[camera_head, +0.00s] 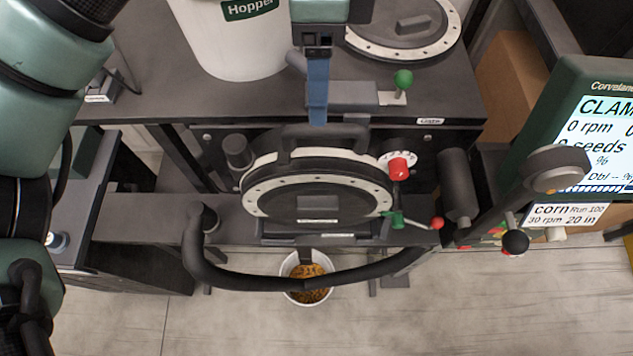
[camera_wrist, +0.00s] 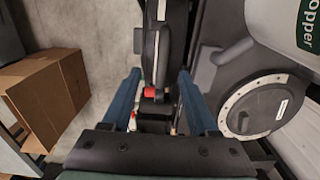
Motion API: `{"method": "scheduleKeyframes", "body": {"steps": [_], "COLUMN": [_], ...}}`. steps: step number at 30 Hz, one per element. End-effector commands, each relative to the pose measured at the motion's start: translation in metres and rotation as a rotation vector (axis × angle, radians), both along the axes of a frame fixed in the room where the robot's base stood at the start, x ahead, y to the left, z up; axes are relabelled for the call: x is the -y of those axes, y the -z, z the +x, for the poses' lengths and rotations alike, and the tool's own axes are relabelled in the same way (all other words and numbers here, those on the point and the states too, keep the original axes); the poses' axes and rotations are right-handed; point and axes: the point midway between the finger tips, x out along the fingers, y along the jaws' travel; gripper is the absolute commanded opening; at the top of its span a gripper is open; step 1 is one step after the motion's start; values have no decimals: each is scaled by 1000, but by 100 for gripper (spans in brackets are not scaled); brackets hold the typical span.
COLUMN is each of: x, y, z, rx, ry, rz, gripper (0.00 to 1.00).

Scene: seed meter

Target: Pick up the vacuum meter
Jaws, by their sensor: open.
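A round dark meter (camera_head: 270,202) with a pale, dotted rim and a dark carrying handle sits in the stand at the front middle in the head view. I take it to be the vacuum meter. My gripper (camera_head: 318,122) hangs above and behind it, over the bench edge, clearly apart from it. One blue finger shows there. In the wrist view both blue fingers of my gripper (camera_wrist: 160,76) stand wide apart with nothing gripped. A dark part with a red piece lies beyond the fingers; I cannot tell what it is.
A second round plate (camera_head: 365,45) lies on the bench, right of the white hopper (camera_head: 235,55). A green knob (camera_head: 403,79), red knob (camera_head: 398,168) and red-tipped lever (camera_head: 437,223) stand near the meter. A curved black bar (camera_head: 250,281) runs in front, above a seed bucket (camera_head: 293,263). The display (camera_head: 545,105) stands right.

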Motion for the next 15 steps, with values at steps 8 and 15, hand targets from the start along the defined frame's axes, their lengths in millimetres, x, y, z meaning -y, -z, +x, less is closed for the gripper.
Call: {"method": "scheduleKeyframes", "body": {"steps": [8, 15], "x": [1, 0], "y": [37, 50], "z": [0, 0], "rx": [1, -1], "ry": [-1, -1], "rz": [-3, -4], "gripper": [60, 60]}}
